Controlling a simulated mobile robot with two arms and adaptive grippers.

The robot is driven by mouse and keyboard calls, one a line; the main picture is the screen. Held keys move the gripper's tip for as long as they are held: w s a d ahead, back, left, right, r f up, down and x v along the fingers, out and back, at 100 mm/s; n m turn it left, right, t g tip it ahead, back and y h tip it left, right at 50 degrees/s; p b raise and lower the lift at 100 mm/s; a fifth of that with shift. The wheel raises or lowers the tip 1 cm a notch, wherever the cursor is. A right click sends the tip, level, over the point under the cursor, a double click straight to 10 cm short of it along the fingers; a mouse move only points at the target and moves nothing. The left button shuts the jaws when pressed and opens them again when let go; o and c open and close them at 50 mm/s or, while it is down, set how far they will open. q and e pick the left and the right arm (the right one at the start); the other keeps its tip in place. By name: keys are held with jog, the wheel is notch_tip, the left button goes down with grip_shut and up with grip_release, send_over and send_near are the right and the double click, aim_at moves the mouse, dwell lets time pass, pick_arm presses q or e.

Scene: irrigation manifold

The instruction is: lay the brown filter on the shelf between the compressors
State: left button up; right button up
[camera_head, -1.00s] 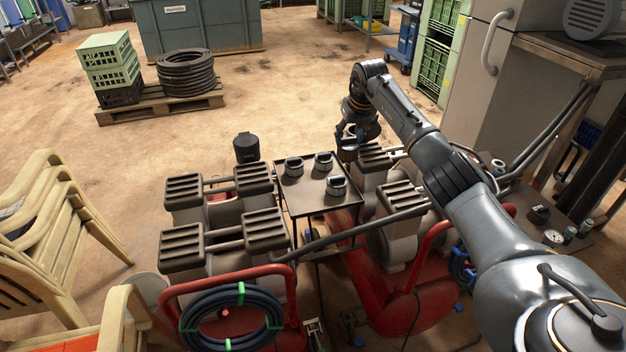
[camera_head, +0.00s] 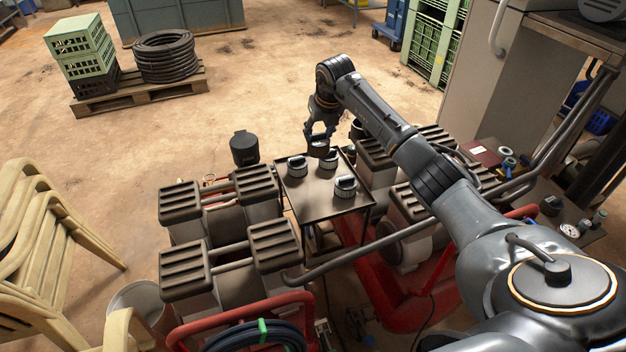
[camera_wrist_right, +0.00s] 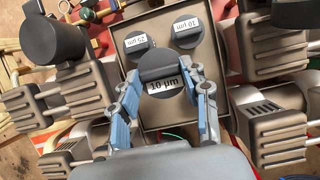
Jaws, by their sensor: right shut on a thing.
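The brown filter (camera_head: 318,148) is held in my right gripper (camera_head: 320,136), above the far end of the dark shelf (camera_head: 312,205) between the compressors. In the right wrist view the filter's dark cap (camera_wrist_right: 158,65) shows between the blue fingers of this gripper (camera_wrist_right: 167,78), and a 10 µm label shows just below it. I cannot tell whether the filter touches the shelf or the filter behind it. My left gripper is out of view.
Compressors with ribbed dark covers flank the shelf, at left (camera_head: 181,267) and right (camera_head: 376,152). A black canister (camera_head: 244,149) stands past its left far corner. The shelf's near left part is clear.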

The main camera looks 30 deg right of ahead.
aim_at(314, 154)
jog(key=s+a+f, duration=0.1)
jog(key=s+a+f+p, duration=0.1)
jog(key=a, duration=0.1)
jog(key=shift+s, duration=0.4)
jog(key=s+a+f, duration=0.1)
jog(key=f, duration=0.2)
jog(key=s+a+f+p, duration=0.1)
jog(key=f, duration=0.1)
jog(key=s+a+f+p, duration=0.1)
jog(key=f, duration=0.2)
jog(key=shift+s+a+f, duration=0.25)
jog(key=shift+f, duration=0.1)
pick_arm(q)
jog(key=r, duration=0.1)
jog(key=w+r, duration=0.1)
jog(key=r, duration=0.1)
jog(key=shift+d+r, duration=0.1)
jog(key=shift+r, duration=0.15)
pick_arm(e)
jog(key=shift+f, duration=0.15)
jog(key=o, duration=1.2)
jog(key=shift+c, duration=0.2)
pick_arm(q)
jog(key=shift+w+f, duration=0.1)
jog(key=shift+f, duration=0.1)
pick_arm(e)
jog(key=v, duration=1.2)
jog(key=shift+d, duration=0.1)
